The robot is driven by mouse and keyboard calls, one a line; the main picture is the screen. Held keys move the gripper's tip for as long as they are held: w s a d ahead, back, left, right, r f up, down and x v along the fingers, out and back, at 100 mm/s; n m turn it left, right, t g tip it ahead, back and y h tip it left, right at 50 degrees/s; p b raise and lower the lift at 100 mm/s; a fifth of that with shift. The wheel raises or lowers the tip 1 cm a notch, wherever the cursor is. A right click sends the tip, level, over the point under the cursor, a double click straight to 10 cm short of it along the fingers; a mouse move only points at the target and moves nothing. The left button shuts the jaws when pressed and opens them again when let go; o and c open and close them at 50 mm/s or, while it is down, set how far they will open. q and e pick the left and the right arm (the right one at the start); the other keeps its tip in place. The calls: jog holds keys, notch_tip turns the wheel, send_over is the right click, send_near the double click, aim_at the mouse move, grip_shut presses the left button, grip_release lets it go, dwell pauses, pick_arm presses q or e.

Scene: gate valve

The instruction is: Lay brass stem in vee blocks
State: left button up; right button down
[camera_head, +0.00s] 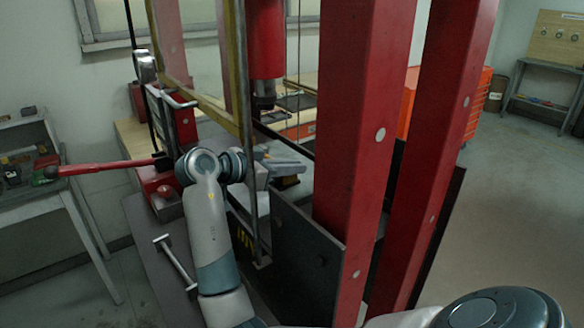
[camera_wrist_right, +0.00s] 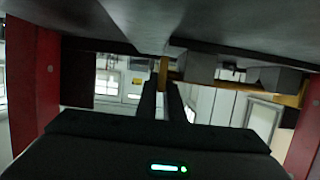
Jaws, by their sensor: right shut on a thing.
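My right gripper (camera_wrist_right: 162,86) shows in the right wrist view as two dark fingers close together. A narrow brass-coloured piece, which I take for the brass stem (camera_wrist_right: 163,71), stands at their tips. Most of the stem is hidden. In the head view, my right arm reaches past the guard frame into the press, and its wrist and the frame hide the fingertips and the stem. Grey blocks (camera_head: 285,167) on the press bed look like the vee blocks, partly hidden. Grey block shapes (camera_wrist_right: 201,66) also show in the wrist view. My left gripper is out of view.
Red press columns (camera_head: 362,110) stand close on the right, and the red ram (camera_head: 266,45) hangs above the bed. A yellow-framed clear guard (camera_head: 203,45) stands beside my arm. A red-handled lever (camera_head: 110,167) sticks out left. Open floor (camera_head: 510,200) lies at the far right.

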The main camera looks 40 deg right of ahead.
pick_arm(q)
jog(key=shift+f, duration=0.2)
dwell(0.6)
pick_arm(e)
jog(key=c, duration=1.8)
grip_release()
jog(key=shift+s, duration=0.1)
jog(key=shift+f, duration=0.1)
